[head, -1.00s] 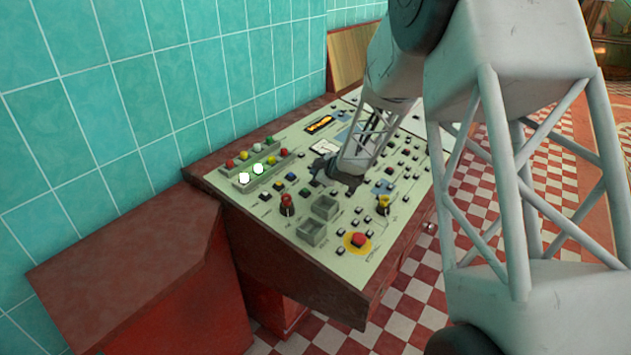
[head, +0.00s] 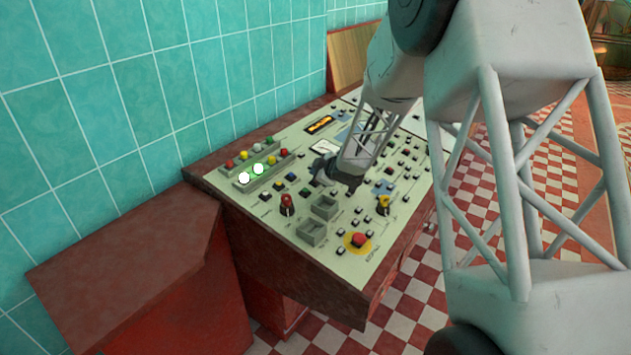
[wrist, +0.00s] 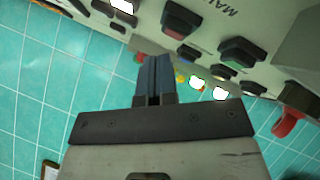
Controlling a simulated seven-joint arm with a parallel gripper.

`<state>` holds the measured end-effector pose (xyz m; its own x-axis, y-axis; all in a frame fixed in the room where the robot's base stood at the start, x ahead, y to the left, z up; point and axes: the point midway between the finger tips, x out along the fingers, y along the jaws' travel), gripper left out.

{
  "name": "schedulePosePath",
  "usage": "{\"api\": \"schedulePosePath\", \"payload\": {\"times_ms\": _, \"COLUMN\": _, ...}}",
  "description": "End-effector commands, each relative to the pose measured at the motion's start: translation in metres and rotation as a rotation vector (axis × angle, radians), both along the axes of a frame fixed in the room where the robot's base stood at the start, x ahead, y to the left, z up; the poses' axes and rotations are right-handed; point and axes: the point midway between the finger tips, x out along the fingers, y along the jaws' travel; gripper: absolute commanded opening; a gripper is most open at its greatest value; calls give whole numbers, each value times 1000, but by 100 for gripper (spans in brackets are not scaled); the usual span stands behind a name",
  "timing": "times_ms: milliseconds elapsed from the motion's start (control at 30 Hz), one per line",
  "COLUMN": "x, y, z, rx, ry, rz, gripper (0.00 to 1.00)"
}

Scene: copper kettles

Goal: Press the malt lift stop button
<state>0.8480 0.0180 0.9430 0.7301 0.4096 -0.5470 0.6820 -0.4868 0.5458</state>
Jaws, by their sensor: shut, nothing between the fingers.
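In the wrist view, a red button (wrist: 176,22) in a dark square housing sits on the pale panel, beside lettering that begins "MAL" and is cut off by the frame. A green button (wrist: 240,50) of the same kind sits to its right. My gripper (wrist: 154,62) has its two fingers together and empty, just below and left of the red button in the picture. I cannot tell whether the tips touch the panel. In the head view my gripper (head: 318,178) is low over the middle of the console, by the green button (head: 304,191), and hides part of that row.
The sloping console (head: 285,215) carries many small buttons. A red mushroom button on a yellow disc (head: 358,240), a red knob (head: 287,204), a yellow knob (head: 383,203) and two raised grey boxes (head: 325,207) stand nearby. Lit lamps (head: 251,174) and the tiled wall lie left.

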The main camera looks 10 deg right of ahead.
Motion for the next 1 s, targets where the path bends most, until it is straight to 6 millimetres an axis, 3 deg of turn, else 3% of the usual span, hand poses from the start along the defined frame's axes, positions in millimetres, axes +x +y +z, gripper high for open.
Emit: {"api": "schedulePosePath", "payload": {"times_ms": 1000, "x": 1, "y": 1, "z": -8, "rx": 1, "ry": 1, "rz": 0, "gripper": 0}}
